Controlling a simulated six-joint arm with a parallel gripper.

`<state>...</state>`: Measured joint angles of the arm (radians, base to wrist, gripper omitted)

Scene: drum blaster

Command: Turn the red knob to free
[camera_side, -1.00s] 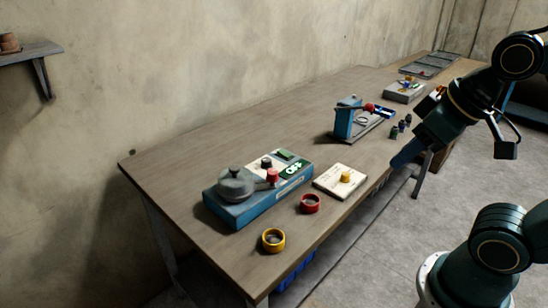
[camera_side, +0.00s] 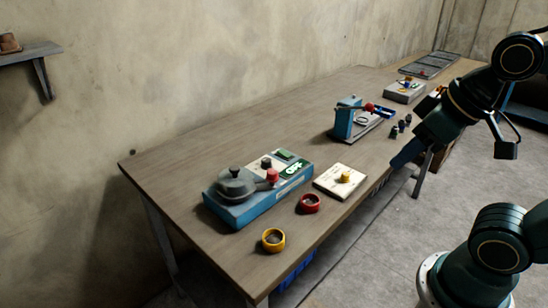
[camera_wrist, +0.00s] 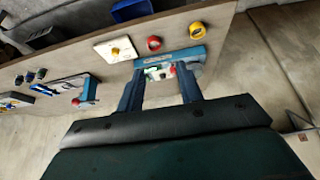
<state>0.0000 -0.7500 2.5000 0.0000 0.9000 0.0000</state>
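The red knob (camera_side: 272,175) stands on the right part of the blue box (camera_side: 240,214), near a green label with white lettering, too small to read surely. A round grey lidded part (camera_side: 236,183) sits on the box's left end. My gripper (camera_wrist: 160,72) is open and empty there. In the side view my gripper (camera_side: 402,160) is out at the table's front edge on the right, well apart from the box and knob.
A red ring (camera_side: 310,203) and a yellow ring (camera_side: 273,240) lie in front of the box. A pale plate (camera_side: 333,188) with a yellow knob lies right of it. A blue lever press (camera_side: 345,120) stands farther back. The table's left (camera_side: 170,165) is clear.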

